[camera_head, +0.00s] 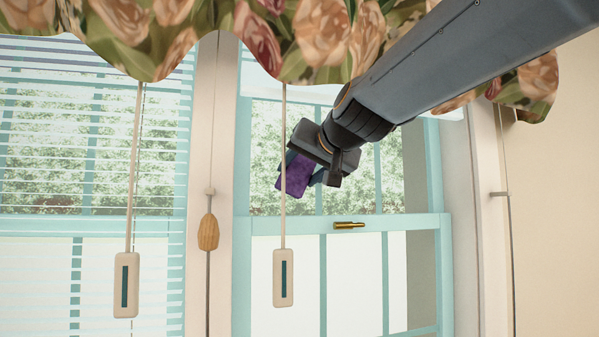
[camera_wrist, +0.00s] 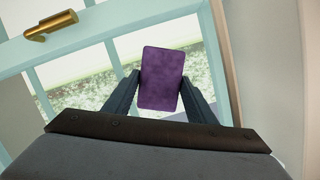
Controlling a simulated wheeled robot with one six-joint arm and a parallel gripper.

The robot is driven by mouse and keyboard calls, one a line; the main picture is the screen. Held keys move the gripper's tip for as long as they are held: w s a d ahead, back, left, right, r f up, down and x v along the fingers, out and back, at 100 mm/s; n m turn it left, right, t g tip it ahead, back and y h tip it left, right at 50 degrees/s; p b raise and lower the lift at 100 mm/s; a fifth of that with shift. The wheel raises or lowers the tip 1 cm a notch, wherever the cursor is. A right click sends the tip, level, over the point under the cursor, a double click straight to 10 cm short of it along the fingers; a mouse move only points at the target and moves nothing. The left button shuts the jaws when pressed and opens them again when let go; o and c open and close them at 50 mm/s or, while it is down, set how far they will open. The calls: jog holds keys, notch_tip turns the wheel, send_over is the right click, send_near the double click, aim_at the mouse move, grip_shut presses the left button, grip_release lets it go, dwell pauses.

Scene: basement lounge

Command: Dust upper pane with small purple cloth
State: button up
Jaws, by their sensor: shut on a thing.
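The small purple cloth (camera_head: 293,174) is a flat rectangular piece held by my gripper (camera_head: 302,177) in front of the upper pane (camera_head: 268,150) of the right-hand window. In the wrist view the purple cloth (camera_wrist: 161,78) sits between the two dark fingers of my gripper (camera_wrist: 160,92), which are shut on it. The upper pane has turquoise frame bars, with foliage visible through it. I cannot tell whether the cloth touches the glass. My arm and gripper hide part of the pane.
A floral valance (camera_head: 320,38) hangs across the top. A pull cord with a pale tassel (camera_head: 283,278) hangs in front of the window beside the cloth. A brass latch (camera_head: 349,225) sits on the middle rail. Blinds (camera_head: 60,150) cover the left window.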

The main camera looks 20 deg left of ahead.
jog(key=shift+w+a, duration=0.35)
jog(key=shift+w, duration=0.2)
jog(key=shift+w+d+f+b, duration=0.15)
jog(key=shift+w+d+b, duration=0.2)
jog(key=shift+d+b, duration=0.5)
jog(key=shift+w+d+b, duration=0.6)
jog(key=shift+d+b, duration=0.35)
jog(key=shift+b, duration=0.75)
jog(key=shift+w+d+b, duration=0.5)
jog(key=shift+d+b, duration=0.2)
jog(key=shift+b, duration=0.05)
jog(key=shift+w+d+b, duration=0.5)
jog(key=shift+d+b, duration=0.15)
jog(key=shift+b, duration=0.1)
jog(key=shift+w+d, duration=0.1)
jog(key=shift+w+d+b, duration=1.1)
jog(key=shift+d+b, duration=0.15)
